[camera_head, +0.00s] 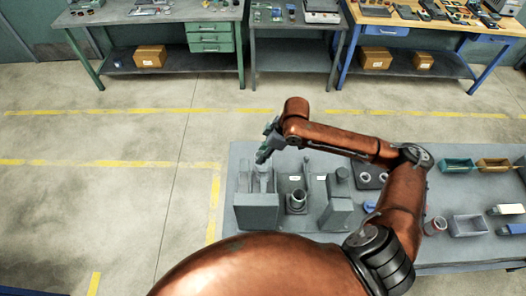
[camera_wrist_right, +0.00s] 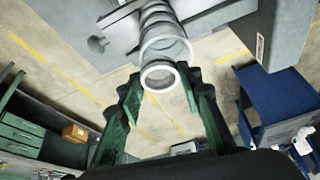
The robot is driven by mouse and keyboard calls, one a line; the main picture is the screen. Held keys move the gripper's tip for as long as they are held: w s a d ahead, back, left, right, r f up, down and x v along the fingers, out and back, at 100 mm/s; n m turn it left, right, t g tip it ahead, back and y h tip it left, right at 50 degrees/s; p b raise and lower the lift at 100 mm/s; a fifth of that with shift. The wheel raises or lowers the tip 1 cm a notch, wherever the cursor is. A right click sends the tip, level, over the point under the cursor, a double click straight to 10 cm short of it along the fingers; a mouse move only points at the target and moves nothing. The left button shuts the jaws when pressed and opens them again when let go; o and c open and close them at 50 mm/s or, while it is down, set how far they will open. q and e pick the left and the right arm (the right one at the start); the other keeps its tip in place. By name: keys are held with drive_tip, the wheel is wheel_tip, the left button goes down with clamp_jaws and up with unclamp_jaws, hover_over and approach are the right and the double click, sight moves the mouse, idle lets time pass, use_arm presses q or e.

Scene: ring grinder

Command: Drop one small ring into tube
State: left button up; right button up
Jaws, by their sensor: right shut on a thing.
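My right gripper (camera_head: 266,150) is above the left end of the grey bench, close to a grey upright fixture (camera_head: 256,210). In the right wrist view its green fingers (camera_wrist_right: 165,84) are shut on a small pale ring (camera_wrist_right: 160,76). Just beyond the ring is a wider clear, round-mouthed tube (camera_wrist_right: 168,44) with stacked round edges (camera_wrist_right: 155,12) behind it. I cannot tell whether the ring touches the tube. More small rings (camera_head: 366,178) lie on a dark plate (camera_head: 369,185). My left gripper is out of view.
A round cup-like part (camera_head: 298,199) and a grey block (camera_head: 335,213) stand beside the fixture. Green (camera_head: 457,165) and tan (camera_head: 492,164) bins and a grey tray (camera_head: 468,225) sit at the right. Open floor lies left of the bench.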

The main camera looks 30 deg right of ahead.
drive_tip(key=shift+s+r, duration=0.15)
drive_tip(key=shift+s, duration=0.7)
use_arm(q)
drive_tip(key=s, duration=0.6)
use_arm(e)
drive_tip(key=shift+d+p, duration=0.1)
drive_tip(key=shift+p, duration=0.25)
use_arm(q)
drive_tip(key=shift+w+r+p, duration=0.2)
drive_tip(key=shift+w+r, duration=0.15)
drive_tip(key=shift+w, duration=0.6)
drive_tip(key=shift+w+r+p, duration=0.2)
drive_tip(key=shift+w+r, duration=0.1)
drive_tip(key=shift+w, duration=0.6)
use_arm(e)
drive_tip(key=shift+s+r, duration=0.15)
drive_tip(key=shift+s, duration=0.15)
